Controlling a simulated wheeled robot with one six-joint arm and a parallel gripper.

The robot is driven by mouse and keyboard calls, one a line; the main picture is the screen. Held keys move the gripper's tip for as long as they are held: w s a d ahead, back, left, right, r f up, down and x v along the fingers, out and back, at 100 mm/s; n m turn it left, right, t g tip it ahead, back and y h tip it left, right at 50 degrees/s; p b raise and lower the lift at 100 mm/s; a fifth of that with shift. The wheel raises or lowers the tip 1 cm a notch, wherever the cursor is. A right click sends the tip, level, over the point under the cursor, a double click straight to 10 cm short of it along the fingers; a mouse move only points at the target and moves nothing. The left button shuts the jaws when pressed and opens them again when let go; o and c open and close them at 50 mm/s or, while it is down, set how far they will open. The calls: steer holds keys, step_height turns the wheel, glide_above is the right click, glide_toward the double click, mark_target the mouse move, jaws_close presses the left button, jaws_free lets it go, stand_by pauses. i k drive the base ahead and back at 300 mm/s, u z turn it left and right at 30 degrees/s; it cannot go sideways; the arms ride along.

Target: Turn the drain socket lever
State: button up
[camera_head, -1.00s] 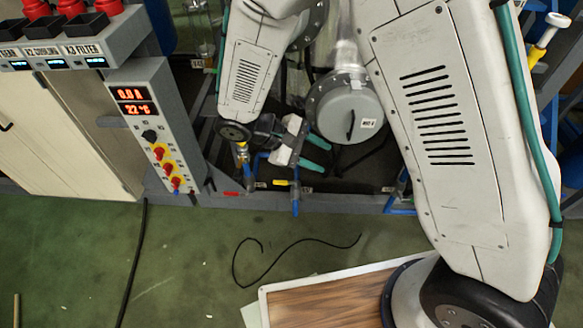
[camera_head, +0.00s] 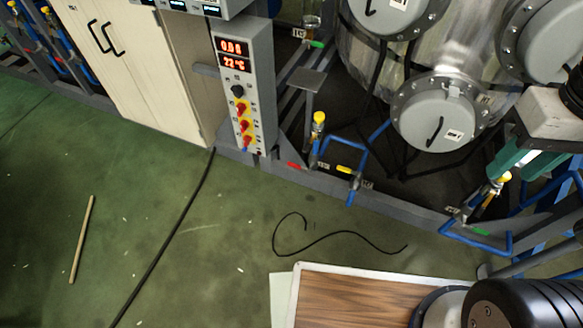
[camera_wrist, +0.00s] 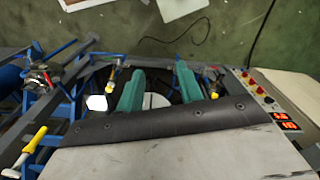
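Two small valves with yellow tops stand on the frame; I cannot tell which has the drain socket lever. One valve (camera_head: 319,118) is left of the round vessel end, by blue piping. The other valve (camera_head: 503,178) is on the right, above a green tag. My gripper (camera_head: 526,160) is at the right of the head view, close to this right valve; contact is not clear. In the wrist view, its teal fingers (camera_wrist: 157,90) are spread apart with nothing visibly held. A yellow-topped part (camera_wrist: 110,74) shows just left of the left finger.
A control box (camera_head: 232,45) with red displays stands left of the vessel's round grey flange (camera_head: 437,115). Blue pipes (camera_head: 345,150) stick out from the grey base rail.

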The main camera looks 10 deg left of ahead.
mark_target(308, 146)
steer(key=u, duration=2.05)
steer(key=k, duration=0.35)
steer(key=z, duration=1.1)
steer(key=i, duration=0.95)
steer(key=z, duration=0.25)
